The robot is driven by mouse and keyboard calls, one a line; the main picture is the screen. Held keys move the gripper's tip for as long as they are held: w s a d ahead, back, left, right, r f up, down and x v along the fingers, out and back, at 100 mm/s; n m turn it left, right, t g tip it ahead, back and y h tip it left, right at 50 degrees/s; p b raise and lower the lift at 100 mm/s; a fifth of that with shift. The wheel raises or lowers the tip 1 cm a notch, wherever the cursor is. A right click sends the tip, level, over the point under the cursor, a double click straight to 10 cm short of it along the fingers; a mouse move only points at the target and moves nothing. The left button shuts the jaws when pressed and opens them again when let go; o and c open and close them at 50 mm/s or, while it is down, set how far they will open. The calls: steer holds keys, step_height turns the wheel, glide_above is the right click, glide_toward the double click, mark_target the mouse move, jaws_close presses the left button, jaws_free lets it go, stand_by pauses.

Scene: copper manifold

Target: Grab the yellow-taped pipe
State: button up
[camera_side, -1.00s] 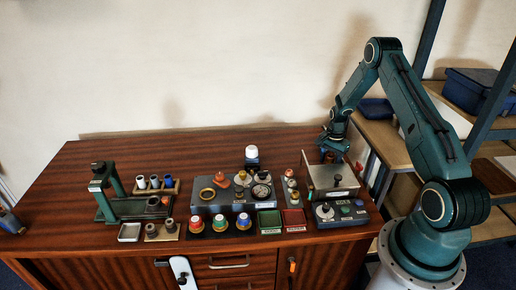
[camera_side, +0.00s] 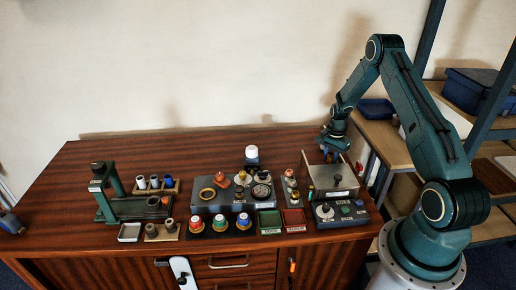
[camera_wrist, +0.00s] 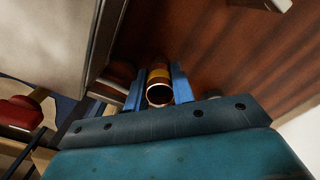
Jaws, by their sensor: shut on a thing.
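A short copper pipe with a yellow tape band (camera_wrist: 159,76) stands between the blue fingers of my gripper (camera_wrist: 157,84) in the wrist view. The fingers are shut on it, one on each side. Its open end faces the camera, and the yellow band lies just beyond that end. In the side view my gripper (camera_side: 333,149) is above the back of the metal box (camera_side: 342,190) at the right of the bench. There the pipe is too small to make out clearly.
A control box with knobs (camera_side: 347,217) stands in front of the metal box. Several small parts and a grey fixture plate (camera_side: 207,208) fill the middle. A green press (camera_side: 104,190) stands at the left. The back left of the wooden bench (camera_side: 120,155) is clear.

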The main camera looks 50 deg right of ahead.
mark_target(331, 154)
step_height(331, 154, up, 19)
stand_by(0.6)
stand_by(0.5)
